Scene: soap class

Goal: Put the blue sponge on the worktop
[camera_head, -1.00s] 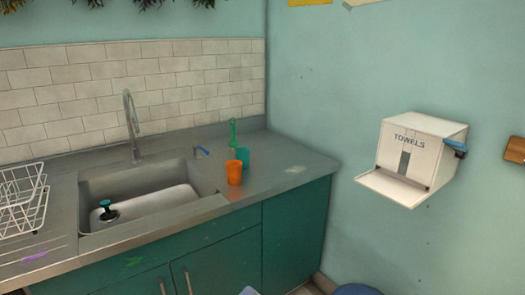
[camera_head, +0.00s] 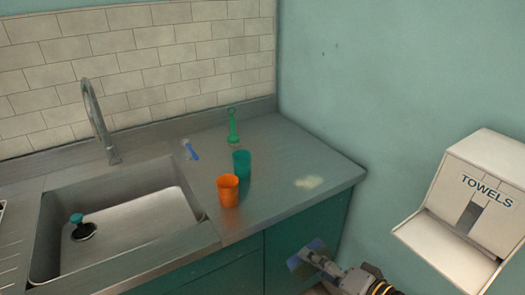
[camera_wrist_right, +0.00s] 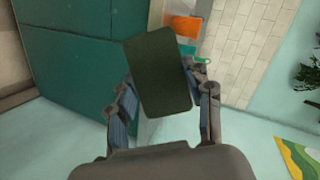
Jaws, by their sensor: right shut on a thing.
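My right gripper (camera_head: 322,262) comes in at the bottom of the head view, in front of the teal cabinet and below the worktop's front edge. It is shut on the blue sponge (camera_head: 304,259), which looks blue-grey there. In the right wrist view the sponge (camera_wrist_right: 160,75) is a dark, shaded block between the two fingers (camera_wrist_right: 160,98). The grey worktop (camera_head: 285,150) runs along the tiled wall, with a bare stretch right of the sink. The sponge is apart from it. My left gripper is not in view.
An orange cup (camera_head: 228,190) and a teal cup (camera_head: 241,163) stand right of the sink (camera_head: 140,220). A green brush (camera_head: 233,127) and a small blue-handled item (camera_head: 191,150) are behind. A pale smear (camera_head: 309,182) marks the right end. A towel box (camera_head: 470,205) hangs on the right wall.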

